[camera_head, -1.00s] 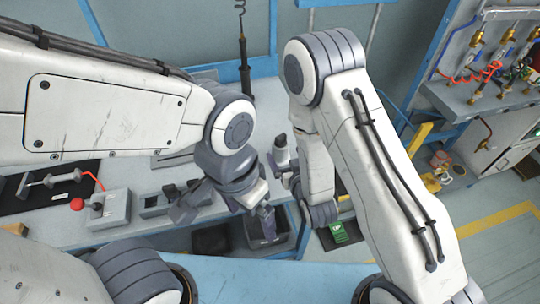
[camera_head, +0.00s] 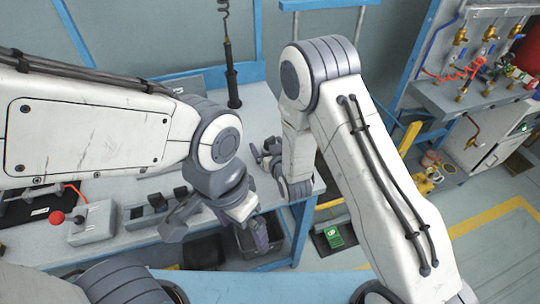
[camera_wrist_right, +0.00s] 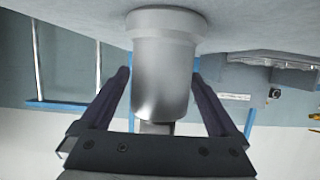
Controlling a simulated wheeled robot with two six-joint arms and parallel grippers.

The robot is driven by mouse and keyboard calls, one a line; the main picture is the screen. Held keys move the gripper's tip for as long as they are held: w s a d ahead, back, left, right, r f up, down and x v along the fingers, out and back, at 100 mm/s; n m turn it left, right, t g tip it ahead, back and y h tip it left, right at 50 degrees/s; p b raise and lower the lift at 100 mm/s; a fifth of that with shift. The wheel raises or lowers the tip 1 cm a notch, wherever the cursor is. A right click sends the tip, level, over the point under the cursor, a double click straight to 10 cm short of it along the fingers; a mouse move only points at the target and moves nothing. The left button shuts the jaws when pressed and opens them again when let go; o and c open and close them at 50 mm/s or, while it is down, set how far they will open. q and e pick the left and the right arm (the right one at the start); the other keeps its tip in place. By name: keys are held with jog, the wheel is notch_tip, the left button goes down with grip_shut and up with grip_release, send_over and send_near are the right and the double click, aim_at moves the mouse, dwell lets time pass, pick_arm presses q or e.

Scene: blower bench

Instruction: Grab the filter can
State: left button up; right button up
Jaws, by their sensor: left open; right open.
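The filter can, which I take to be the grey metallic cylinder (camera_wrist_right: 160,85) in the right wrist view, has a wider rim against the pale surface at the top of that picture. My right gripper (camera_wrist_right: 160,77) is open, with one dark finger on each side of the can and visible gaps between. In the head view the right gripper (camera_head: 264,154) is small and partly hidden behind my right arm, over the bench's right end. I cannot clearly make out the can there. My left gripper (camera_head: 257,232) is open and empty near the bench's front edge.
The bench (camera_head: 125,185) holds a grey box with a red knob (camera_head: 90,222) at left and small dark blocks (camera_head: 158,202). A dark bin (camera_head: 258,238) sits below the front edge. A valve panel (camera_head: 480,95) stands at right, with open floor before it.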

jog(key=shift+w, duration=0.15)
jog(key=c, duration=1.5)
grip_shut()
